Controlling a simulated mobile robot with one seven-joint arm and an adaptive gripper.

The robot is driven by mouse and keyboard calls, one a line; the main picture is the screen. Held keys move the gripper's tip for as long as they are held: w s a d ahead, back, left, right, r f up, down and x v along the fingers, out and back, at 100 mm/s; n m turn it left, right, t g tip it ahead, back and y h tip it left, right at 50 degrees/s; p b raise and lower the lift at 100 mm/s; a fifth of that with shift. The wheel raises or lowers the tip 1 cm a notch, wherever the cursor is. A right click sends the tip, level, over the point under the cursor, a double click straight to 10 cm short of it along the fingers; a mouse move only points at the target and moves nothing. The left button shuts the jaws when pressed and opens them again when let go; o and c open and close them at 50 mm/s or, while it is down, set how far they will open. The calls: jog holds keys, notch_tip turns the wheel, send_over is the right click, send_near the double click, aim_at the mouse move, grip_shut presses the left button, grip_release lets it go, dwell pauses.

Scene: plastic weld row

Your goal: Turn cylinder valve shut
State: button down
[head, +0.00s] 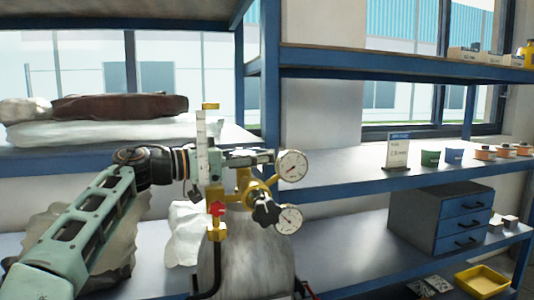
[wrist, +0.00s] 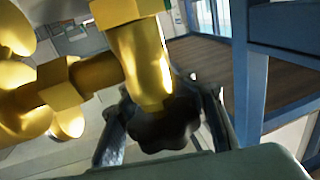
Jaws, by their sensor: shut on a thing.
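In the wrist view a black lobed handwheel (wrist: 160,132) sits at the end of a brass valve body (wrist: 140,55). My gripper (wrist: 163,125) has its dark fingers on either side of this handwheel and is shut on it. In the head view my gripper (head: 248,158) reaches from the left to the top of the brass regulator assembly (head: 246,186), and the handwheel cannot be made out clearly there. Two round gauges (head: 291,166) are on the right of the assembly, with a black knob (head: 265,208) between them. The grey cylinder (head: 245,265) stands below.
A red knob (head: 217,209) is on brass fittings left of the black knob. Blue-framed shelves (head: 350,178) stand behind and right, with a sign (head: 398,152), small tubs, a blue drawer unit (head: 440,222) and a yellow tray (head: 482,280). White bags (head: 100,132) lie on the left shelf.

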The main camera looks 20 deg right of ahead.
jog(key=shift+s+a+r+m+g+y+p, duration=0.15)
jog(key=shift+s+m+g+p, duration=0.3)
jog(key=shift+m+g+p, duration=0.9)
jog(key=shift+s+f+m+g+y+p, duration=0.1)
jog(key=shift+s+m+g+p, duration=0.55)
jog(key=shift+g, duration=1.25)
jog(key=shift+s+a+r+m+g+y+p, duration=0.25)
jog(key=shift+m+g+p, duration=0.4)
jog(key=shift+m+g, duration=0.8)
jog(key=shift+s+d+g, duration=0.1)
jog(key=shift+g, duration=0.3)
jog(key=c, duration=2.2)
grip_release()
jog(key=shift+c, duration=0.2)
jog(key=o, duration=0.5)
jog(key=shift+a+f, duration=0.2)
jog(key=shift+a, duration=0.05)
jog(key=shift+o, duration=1.4)
jog(key=shift+d, duration=0.2)
